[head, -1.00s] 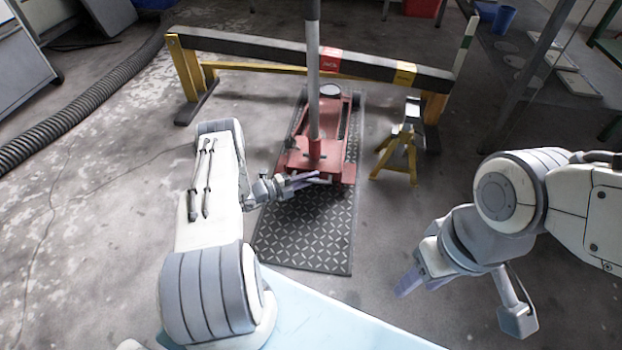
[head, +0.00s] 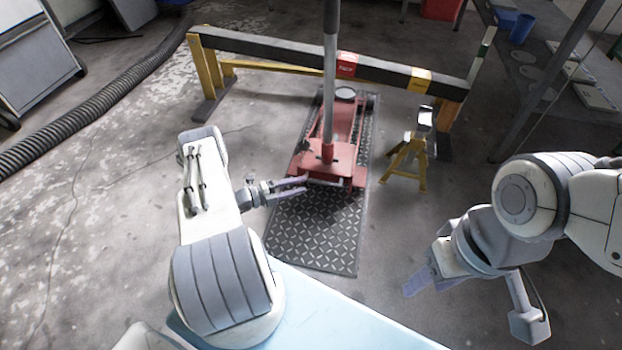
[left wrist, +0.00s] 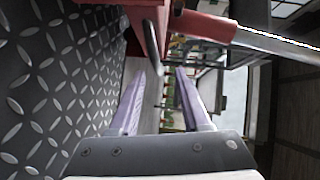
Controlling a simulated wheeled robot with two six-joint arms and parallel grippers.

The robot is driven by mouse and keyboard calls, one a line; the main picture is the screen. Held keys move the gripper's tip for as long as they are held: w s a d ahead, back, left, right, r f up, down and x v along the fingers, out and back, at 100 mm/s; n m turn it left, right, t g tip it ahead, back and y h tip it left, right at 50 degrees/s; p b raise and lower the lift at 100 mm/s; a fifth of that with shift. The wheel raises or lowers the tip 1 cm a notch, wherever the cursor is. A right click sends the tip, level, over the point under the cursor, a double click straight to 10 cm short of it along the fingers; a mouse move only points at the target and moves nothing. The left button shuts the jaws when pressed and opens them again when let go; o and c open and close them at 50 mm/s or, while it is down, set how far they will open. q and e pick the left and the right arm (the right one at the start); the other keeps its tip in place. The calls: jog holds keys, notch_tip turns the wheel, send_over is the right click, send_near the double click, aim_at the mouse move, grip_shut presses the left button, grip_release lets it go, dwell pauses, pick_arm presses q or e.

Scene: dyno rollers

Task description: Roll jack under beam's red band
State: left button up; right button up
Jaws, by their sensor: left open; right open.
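The red floor jack (head: 318,172) stands on a dark treadplate mat, with its round saddle (head: 345,93) at the far end. Its long grey handle (head: 331,80) rises upright and crosses in front of the beam. The black beam (head: 270,47) carries a red band (head: 347,66); in the picture the saddle shows just below that band, on the near side. My left gripper (head: 306,184) is open at the jack's near left end. In the left wrist view the open fingers (left wrist: 161,73) show nothing clamped, with a dark jack bar just ahead. My right gripper (head: 420,282) is open and empty, off to the right.
A yellow jack stand (head: 407,160) stands right of the jack, near the beam's right leg. The treadplate mat (head: 312,235) extends toward me. A yellow band (head: 420,80) marks the beam further right. A black corrugated hose (head: 90,110) lies at left.

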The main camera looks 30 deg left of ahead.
aim_at(325, 183)
pick_arm(q)
jog(key=shift+s+a, duration=0.4)
jog(key=shift+s, duration=0.1)
jog(key=shift+s+d+x, duration=0.15)
jog(key=shift+d+x, duration=0.05)
jog(key=shift+x, duration=1.9)
jog(key=shift+s+d+x, duration=0.15)
jog(key=shift+d+x, duration=0.05)
jog(key=shift+x, duration=1.9)
jog(key=shift+s+d+x, duration=0.15)
jog(key=shift+x, duration=1.95)
jog(key=shift+f, duration=0.1)
grip_shut()
